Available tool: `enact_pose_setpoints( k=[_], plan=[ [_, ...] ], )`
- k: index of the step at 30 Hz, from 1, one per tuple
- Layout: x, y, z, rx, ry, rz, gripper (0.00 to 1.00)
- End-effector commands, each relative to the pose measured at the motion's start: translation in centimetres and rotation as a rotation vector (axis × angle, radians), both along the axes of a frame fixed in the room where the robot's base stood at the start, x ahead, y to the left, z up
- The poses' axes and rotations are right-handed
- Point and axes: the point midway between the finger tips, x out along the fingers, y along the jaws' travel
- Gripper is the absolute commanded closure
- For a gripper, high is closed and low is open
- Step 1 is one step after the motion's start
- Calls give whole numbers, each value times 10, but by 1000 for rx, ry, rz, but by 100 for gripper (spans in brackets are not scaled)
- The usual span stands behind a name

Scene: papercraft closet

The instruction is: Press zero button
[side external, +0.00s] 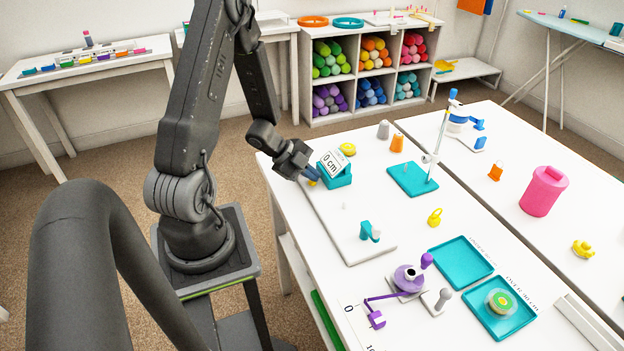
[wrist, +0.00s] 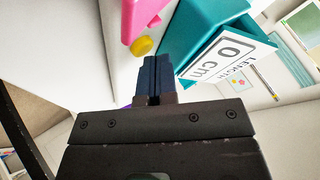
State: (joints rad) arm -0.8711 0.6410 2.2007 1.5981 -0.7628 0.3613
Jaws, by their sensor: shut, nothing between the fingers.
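A teal box (side external: 336,178) with a tilted white display reading "0 cm" (side external: 332,163) stands near the left edge of the white table. In the wrist view the teal box (wrist: 205,30) and its display (wrist: 228,52) are at the upper right. A round yellow button (wrist: 141,46) shows just left of my fingertips. In the side view a bit of yellow (side external: 312,183) shows below the fingers. My gripper (side external: 312,174) is shut and empty, its blue fingers (wrist: 155,68) close beside the box. I cannot tell whether the fingertips touch the button.
A pink part (wrist: 143,14) lies beyond the button in the wrist view. A white board (side external: 335,225) bears the teal box and a small teal piece (side external: 366,231). A yellow disc (side external: 347,149) sits behind the box. A purple device (side external: 408,279) and teal trays (side external: 461,262) stand nearer the camera.

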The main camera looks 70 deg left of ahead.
Motion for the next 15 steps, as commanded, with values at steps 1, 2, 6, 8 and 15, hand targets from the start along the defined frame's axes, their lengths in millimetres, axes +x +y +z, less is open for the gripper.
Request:
enact_pose_setpoints(
  k=[1,2,6,8,15],
  plan=[
    [0,0,2,1,0,0,100],
    [0,0,3,2,0,-1,100],
    [0,0,8,1,1,-1,100],
    [0,0,8,1,1,-1,100],
    [0,0,10,2,0,-1,100]
  ],
)
